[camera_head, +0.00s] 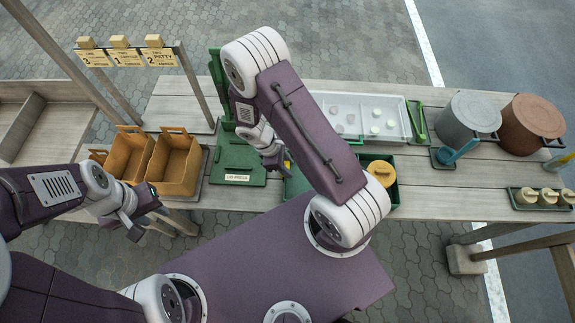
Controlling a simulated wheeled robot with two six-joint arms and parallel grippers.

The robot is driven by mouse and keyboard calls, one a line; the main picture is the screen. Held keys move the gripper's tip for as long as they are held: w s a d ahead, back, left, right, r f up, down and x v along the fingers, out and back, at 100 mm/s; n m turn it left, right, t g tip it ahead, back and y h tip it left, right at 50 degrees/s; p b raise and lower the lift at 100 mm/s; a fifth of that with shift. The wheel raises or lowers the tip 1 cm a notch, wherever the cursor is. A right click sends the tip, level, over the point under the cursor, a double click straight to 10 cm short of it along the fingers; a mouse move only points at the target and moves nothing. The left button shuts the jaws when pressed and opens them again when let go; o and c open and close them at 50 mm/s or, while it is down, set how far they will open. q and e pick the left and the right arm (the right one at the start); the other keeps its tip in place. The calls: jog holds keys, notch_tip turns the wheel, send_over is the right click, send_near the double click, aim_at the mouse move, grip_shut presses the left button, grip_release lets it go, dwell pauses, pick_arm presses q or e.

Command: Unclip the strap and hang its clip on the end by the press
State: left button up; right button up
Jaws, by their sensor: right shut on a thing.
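My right gripper (274,160) is over the right edge of a green board (238,172) that carries a small pale label. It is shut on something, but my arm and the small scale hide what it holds. A tall green piece, perhaps the press (217,80), stands behind the board, partly covered by my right arm. I cannot make out the strap or its clip. My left gripper (138,221) is open and empty, in front of the brown bins and away from the board.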

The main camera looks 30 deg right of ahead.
jog(key=shift+f, duration=0.15)
jog(key=shift+f+b, duration=0.55)
jog(key=shift+b, duration=0.05)
jog(key=shift+f, duration=0.1)
jog(key=shift+f+b, duration=0.55)
jog(key=o, duration=1.8)
jog(key=shift+c, duration=0.2)
jog(key=shift+r, duration=0.2)
